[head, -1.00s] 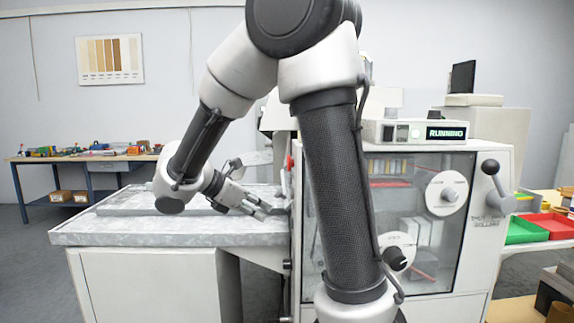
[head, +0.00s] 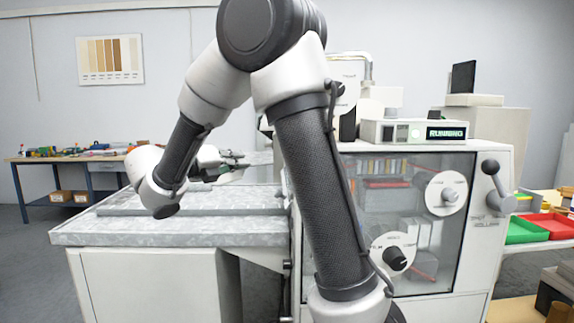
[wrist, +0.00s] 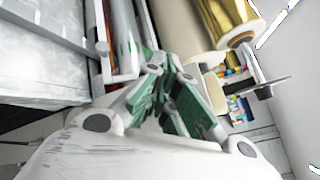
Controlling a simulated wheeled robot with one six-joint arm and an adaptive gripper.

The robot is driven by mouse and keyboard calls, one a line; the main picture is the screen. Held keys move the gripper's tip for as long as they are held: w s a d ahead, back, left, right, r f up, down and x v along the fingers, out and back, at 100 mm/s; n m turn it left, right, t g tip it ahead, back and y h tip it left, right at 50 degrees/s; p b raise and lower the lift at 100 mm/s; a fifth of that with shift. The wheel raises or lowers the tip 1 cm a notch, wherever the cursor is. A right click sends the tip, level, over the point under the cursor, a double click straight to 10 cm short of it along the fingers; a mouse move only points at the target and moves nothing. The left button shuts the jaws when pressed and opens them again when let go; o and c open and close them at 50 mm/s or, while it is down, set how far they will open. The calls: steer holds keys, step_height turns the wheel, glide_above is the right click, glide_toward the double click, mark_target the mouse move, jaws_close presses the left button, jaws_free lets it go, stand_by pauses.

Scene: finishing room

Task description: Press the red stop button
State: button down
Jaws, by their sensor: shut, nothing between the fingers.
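The machine (head: 475,240) is a pale cabinet with a glass front, and its small display (head: 446,132) reads RUNNING. I cannot make out the red stop button in the head view now; my upper arm covers part of the machine's left edge. My gripper (head: 243,162) is raised above the grey slab top, left of the machine and apart from it, pointing right. In the wrist view my gripper (wrist: 158,68) has its green-padded fingers together with nothing between them. Thin red strips show beside the rollers there, but no clear button.
The grey slab top (head: 170,232) lies below my gripper. In the wrist view a gold roll (wrist: 225,20) and a pale roller are close past the fingertips. A lever (head: 492,168) and green and red bins (head: 527,230) are at the right.

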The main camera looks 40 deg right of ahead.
steer(key=s+d, duration=0.4)
steer(key=d, duration=0.3)
steer(key=shift+s, duration=0.4)
steer(key=shift+s+d, duration=0.1)
steer(key=shift+d, duration=0.05)
stand_by(1.1)
steer(key=shift+s+d, duration=0.15)
steer(key=shift+d, duration=0.1)
steer(key=shift+s+d, duration=0.25)
steer(key=shift+d, duration=0.1)
stand_by(0.6)
steer(key=shift+w+a, duration=0.1)
steer(key=shift+a, duration=0.05)
steer(key=shift+w+a, duration=0.4)
steer(key=shift+a, duration=0.15)
stand_by(0.3)
steer(key=shift+w+a, duration=0.7)
steer(key=shift+a, duration=0.35)
steer(key=shift+w+a, duration=0.7)
steer(key=shift+a, duration=0.3)
